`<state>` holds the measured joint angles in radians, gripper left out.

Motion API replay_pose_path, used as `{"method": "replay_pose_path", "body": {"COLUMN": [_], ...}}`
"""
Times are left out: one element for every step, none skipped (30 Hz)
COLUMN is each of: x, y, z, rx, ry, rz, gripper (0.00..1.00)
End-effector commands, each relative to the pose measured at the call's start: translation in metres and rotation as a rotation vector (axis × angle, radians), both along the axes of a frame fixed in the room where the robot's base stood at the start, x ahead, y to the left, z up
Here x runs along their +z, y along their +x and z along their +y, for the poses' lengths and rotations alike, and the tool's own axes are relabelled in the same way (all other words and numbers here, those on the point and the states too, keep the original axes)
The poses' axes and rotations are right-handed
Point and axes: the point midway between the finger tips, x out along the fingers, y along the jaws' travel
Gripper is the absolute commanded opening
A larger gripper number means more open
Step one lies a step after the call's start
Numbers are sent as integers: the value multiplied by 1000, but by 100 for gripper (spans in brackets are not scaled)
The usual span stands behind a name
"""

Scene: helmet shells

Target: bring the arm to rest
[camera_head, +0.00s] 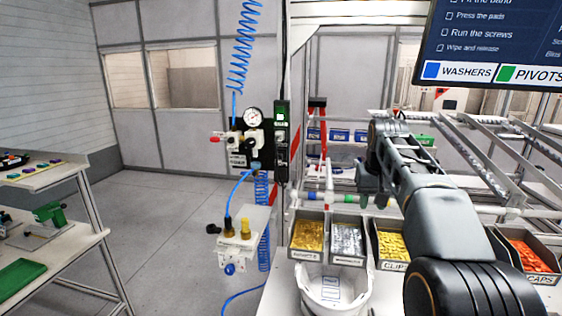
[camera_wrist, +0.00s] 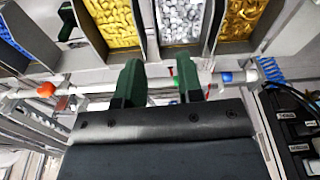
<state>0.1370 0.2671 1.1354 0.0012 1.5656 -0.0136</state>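My gripper (camera_wrist: 158,82) shows in the wrist view as two dark green fingers held apart, with nothing between them. A white pipe and the parts bins show past the fingers. In the head view my arm reaches up from the lower right and bends down at the wrist; my gripper (camera_head: 369,185) hangs above and behind the bins, small and partly hidden by the arm.
Bins hold gold parts (camera_head: 308,236), silver parts (camera_head: 347,239), yellow clips (camera_head: 393,246) and orange caps (camera_head: 530,255). A pipe frame (camera_head: 480,140) stands behind. A blue coiled air hose (camera_head: 243,45) and gauge (camera_head: 253,117) are left of the bench. A screen (camera_head: 490,45) overhangs at right. Open floor lies left.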

Motion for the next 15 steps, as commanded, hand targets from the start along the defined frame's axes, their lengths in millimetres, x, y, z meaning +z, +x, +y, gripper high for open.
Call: {"method": "replay_pose_path", "body": {"x": [-5, -8, -13, -18, -23, -31, -38, -45, -55, -63, -71, -82, -91, -99, -110], "y": [-18, -28, -41, -51, -61, -75, -85, -96, -110, -120, -130, -143, -152, -161, -172], "z": [8, 12, 17, 21, 24, 29, 32, 35, 39, 42, 44, 47, 50, 52, 54], "rx": [10, 15, 23, 28, 33, 40, 46, 51, 57, 61, 66, 73, 77, 82, 86], "ry": [-2, -4, -5, -5, -6, -7, -8, -8, -9, -9, -10, -10, -10, -10, -10], "rz": [-21, -33, -47, -59, -71, -86, -98, -110, -125, -136, -146, -161, -169, -179, -191], "gripper": [34, 34, 34, 34, 34, 34, 34, 34, 34, 34, 34, 34, 34, 34, 34]}}
